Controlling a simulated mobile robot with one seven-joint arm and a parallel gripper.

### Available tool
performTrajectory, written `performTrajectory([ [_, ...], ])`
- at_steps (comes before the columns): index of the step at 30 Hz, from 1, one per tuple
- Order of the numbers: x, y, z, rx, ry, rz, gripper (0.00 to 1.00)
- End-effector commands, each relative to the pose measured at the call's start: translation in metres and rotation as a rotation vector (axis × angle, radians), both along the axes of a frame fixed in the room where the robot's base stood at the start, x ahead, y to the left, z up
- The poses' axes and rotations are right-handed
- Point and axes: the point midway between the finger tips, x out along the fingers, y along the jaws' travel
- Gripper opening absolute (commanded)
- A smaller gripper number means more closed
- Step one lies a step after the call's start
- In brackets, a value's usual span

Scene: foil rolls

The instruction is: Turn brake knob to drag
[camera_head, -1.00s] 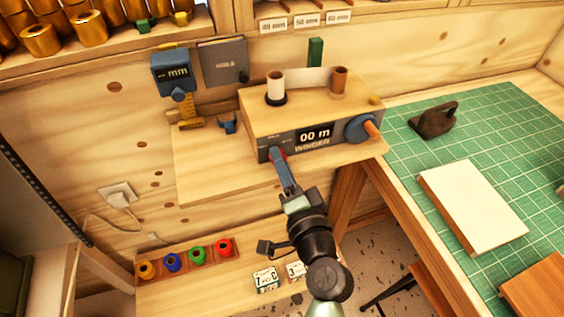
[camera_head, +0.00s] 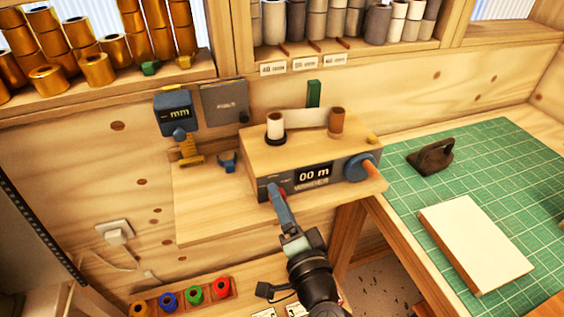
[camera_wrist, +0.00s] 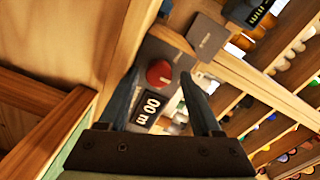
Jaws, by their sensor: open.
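The winder (camera_head: 262,147) is a wooden-topped box with a dark front panel and a display reading "00 m". Its red round brake knob (camera_wrist: 159,73) shows clearly in the wrist view, left of the display on the panel. In the head view my gripper (camera_head: 275,190) covers most of the knob, with only a bit of red showing. In the wrist view my gripper's two fingers are apart, one on each side of the knob. I cannot tell whether they touch it. The panel markings around the knob are too blurred to read.
A blue crank with an orange handle (camera_head: 360,167) is at the winder's right end. Two upright cores stand on top. A blue gauge marked "mm" (camera_head: 175,112) is on the wall to the left. A green cutting mat (camera_head: 490,170) covers the right bench. Coloured rolls (camera_head: 194,294) sit below.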

Motion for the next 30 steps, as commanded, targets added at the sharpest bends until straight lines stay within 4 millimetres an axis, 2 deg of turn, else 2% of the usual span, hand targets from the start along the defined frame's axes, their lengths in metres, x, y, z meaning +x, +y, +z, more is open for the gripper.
performTrajectory([
  [6, -0.0005, 0.0003, -0.0033, -0.015, 0.001, 0.000, 0.70],
  [10, -0.0006, 0.0001, -0.0041, -0.086, -0.021, 0.000, 0.70],
  [30, -0.0007, 0.0008, -0.0010, -0.796, -0.255, -0.001, 0.70],
])
